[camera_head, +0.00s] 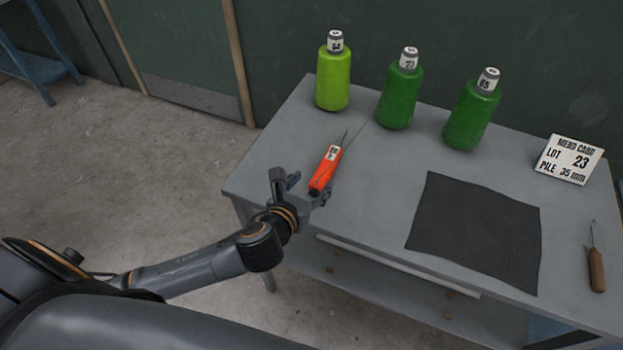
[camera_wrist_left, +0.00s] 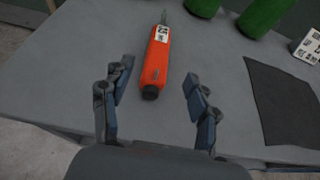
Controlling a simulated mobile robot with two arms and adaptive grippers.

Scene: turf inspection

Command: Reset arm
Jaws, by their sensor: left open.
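My left gripper (camera_head: 300,187) is at the left front edge of the grey table. My right gripper is in neither view.
The grey table (camera_head: 375,190) holds three green bottles (camera_head: 333,80) with numbered caps, a dark mat (camera_head: 478,232), a white card (camera_head: 569,160) reading lot 23, and a wooden-handled pick (camera_head: 596,268). A blue stand (camera_head: 38,60) is at the far left. The floor left of the table is clear.

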